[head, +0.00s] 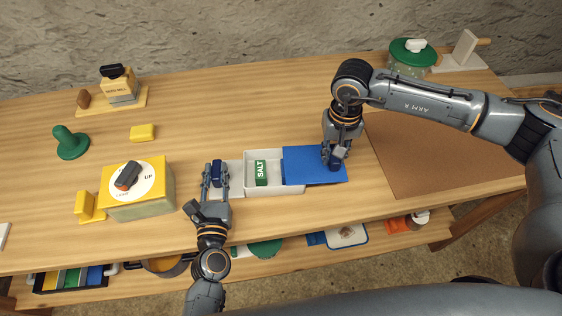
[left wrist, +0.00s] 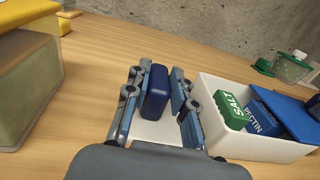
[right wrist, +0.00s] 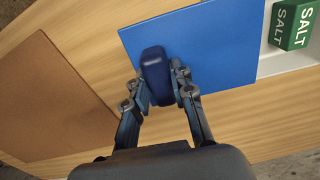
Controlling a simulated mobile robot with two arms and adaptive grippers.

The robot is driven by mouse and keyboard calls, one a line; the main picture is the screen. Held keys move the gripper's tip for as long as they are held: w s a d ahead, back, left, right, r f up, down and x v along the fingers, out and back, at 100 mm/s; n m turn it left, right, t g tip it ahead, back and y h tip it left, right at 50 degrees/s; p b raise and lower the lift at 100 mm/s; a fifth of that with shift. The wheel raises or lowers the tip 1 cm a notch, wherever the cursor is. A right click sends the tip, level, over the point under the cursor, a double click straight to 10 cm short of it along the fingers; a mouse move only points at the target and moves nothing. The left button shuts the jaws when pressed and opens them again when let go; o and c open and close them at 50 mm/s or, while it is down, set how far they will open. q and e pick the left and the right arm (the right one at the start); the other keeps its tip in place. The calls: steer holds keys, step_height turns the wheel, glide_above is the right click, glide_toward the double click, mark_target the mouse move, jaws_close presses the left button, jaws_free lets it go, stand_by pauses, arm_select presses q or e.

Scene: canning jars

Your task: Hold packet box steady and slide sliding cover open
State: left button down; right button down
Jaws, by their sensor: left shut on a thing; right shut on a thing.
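The white packet box (head: 275,191) lies on the bench with its left part uncovered. A green SALT packet (head: 261,173) shows inside it, and a blue PECTIN packet (left wrist: 262,118) shows in the left wrist view. The blue sliding cover (head: 308,163) sits shifted right, its right part reaching past the box. My left gripper (head: 216,180) is shut on the dark blue handle (left wrist: 157,92) on the white plate at the box's left. My right gripper (head: 335,160) is shut on the cover's dark blue knob (right wrist: 155,72). The covered part of the box is hidden.
A yellow-topped box with a dial (head: 138,190) stands left of my left gripper. A brown mat (head: 440,160) lies right of the cover. A green-lidded jar (head: 412,55) stands at the back right. A lower shelf (head: 200,275) holds several items.

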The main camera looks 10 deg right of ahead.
steer(key=shift+d, duration=0.7)
steer(key=shift+a, duration=0.3)
steer(key=c, duration=1.1)
jaws_free()
steer(key=shift+o, duration=0.2)
step_height(320, 180, up, 12)
